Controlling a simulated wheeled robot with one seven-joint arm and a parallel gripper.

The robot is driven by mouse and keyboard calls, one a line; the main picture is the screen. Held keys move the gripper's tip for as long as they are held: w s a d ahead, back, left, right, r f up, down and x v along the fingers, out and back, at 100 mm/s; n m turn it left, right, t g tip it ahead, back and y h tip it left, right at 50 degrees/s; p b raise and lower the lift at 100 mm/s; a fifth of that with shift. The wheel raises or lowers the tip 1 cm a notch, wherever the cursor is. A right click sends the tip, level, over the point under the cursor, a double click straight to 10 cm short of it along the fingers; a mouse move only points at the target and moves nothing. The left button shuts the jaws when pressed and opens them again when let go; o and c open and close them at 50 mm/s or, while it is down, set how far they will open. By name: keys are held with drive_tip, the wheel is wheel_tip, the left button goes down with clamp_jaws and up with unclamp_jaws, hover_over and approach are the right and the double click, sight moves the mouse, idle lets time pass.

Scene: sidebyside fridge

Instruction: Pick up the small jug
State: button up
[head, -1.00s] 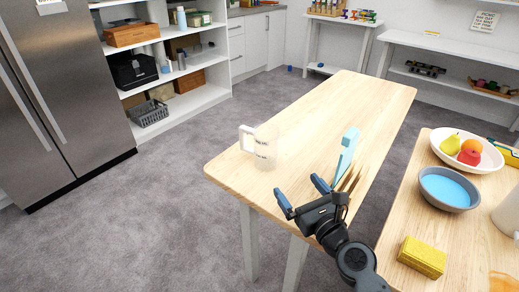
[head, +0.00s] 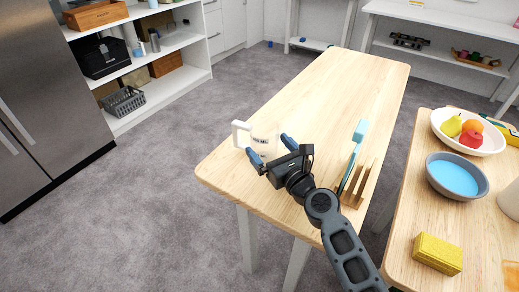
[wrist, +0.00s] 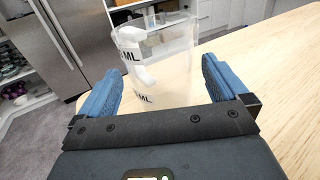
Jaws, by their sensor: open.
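The small jug (head: 263,136) is clear, with a white handle on its left and dark lettering on its side. It stands upright near the left end of the long wooden table (head: 330,95). My gripper (head: 271,148) is open, with blue fingers, close in front of the jug. In the wrist view the jug (wrist: 158,60) stands just beyond and between the two fingertips of my gripper (wrist: 160,80). I cannot tell whether either finger touches it. The jug's lower front is partly hidden by my gripper in the head view.
A wooden rack (head: 358,186) holding a light-blue brush (head: 359,132) stands right of my arm. A second table on the right carries a fruit bowl (head: 492,140), a blue-filled bowl (head: 457,178) and a yellow sponge (head: 437,253). The long table's far part is clear.

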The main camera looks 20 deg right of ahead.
sight(258, 133)
drive_tip(key=shift+w+a, duration=0.15)
drive_tip(key=shift+w, duration=0.8)
drive_tip(key=shift+w+a, duration=0.1)
drive_tip(key=shift+w, duration=0.85)
drive_tip(key=shift+c, duration=0.4)
drive_tip(key=c, duration=0.8)
wheel_tip(258, 133, up, 10)
drive_tip(key=p, duration=0.7)
drive_tip(key=shift+s+f+m+h, duration=0.35)
drive_tip(key=shift+s+f, duration=0.75)
drive_tip(key=shift+s, duration=1.5)
drive_tip(key=shift+s+f+m+h, duration=0.2)
drive_tip(key=shift+s+f+h, duration=0.6)
drive_tip(key=shift+s, duration=1.8)
drive_tip(key=shift+s+f+m+h, duration=0.2)
drive_tip(key=shift+s+f, duration=1.15)
drive_tip(key=shift+s, duration=1.25)
